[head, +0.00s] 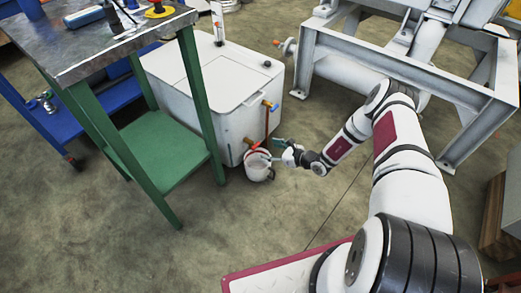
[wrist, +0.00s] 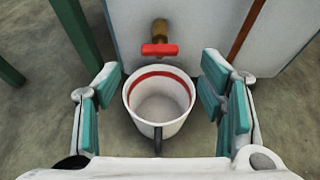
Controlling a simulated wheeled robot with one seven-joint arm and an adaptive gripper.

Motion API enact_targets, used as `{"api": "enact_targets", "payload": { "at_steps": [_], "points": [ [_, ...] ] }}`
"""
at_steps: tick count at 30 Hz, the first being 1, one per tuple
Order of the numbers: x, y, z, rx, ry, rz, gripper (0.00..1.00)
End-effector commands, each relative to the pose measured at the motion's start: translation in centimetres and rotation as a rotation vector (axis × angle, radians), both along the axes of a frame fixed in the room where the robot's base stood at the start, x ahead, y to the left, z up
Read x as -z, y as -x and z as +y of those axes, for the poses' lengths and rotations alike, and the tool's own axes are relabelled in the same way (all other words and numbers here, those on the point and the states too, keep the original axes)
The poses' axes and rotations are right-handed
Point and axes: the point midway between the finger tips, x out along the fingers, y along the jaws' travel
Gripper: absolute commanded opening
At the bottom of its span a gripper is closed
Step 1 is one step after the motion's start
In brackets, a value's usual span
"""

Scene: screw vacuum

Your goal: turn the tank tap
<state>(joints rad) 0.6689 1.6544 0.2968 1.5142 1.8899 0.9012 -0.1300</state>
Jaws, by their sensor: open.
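The white tank (head: 205,90) stands on the floor in the head view. Its tap (wrist: 159,46), a brass spout with a red handle, sticks out low on the tank's front in the wrist view, above and behind a white bucket. The bucket (wrist: 158,122) has a red band inside its rim, looks empty and stands on the floor below the tap; it also shows in the head view (head: 258,172). My gripper (wrist: 165,92) is open, its teal-padded fingers either side of the bucket in the picture. I cannot tell whether they touch it. Nothing is held.
A green-legged metal table (head: 125,42) with a lower shelf (head: 160,150) stands left of the tank. A second, blue-handled valve (head: 270,106) and a red pipe are on the tank's corner. A grey steel frame (head: 400,62) stands at right. The floor in front is clear.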

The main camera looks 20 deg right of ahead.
Motion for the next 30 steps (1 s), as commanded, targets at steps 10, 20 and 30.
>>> {"api": "enact_targets", "payload": {
  "at_steps": [10, 20, 30],
  "points": [
    [2.2, -4.1, 3.0, -0.001, -0.001, -0.001, 0.63],
    [2.4, -4.9, 3.6, 0.000, -0.001, 0.000, 0.63],
    [2.4, -4.9, 3.5, 0.000, -0.001, 0.000, 0.15]
  ]
}}
